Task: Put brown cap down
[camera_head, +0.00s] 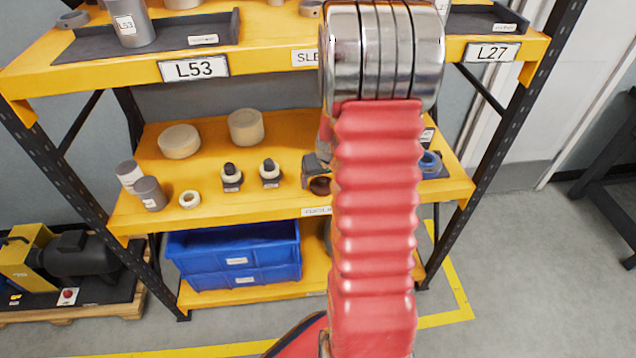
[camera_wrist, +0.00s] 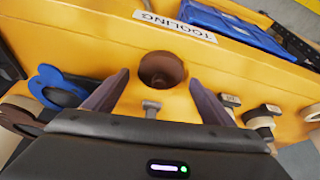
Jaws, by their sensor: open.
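The brown cap (camera_wrist: 161,70) sits on the yellow middle shelf near its front edge, by the TOOLING label. In the wrist view it looks round with a dark hollow, beyond and between my fingertips. My gripper (camera_wrist: 159,79) is open, with a visible gap between each finger and the cap. In the head view the cap (camera_head: 320,186) shows just left of my red arm, below the dark gripper (camera_head: 314,166), which is partly hidden by the arm.
Two small black-and-cream tools (camera_head: 232,177) stand left of the cap. Further left are a cream ring (camera_head: 189,199) and grey cylinders (camera_head: 150,193). A blue ring piece (camera_head: 430,163) is to the right. Blue bins (camera_head: 235,252) are below.

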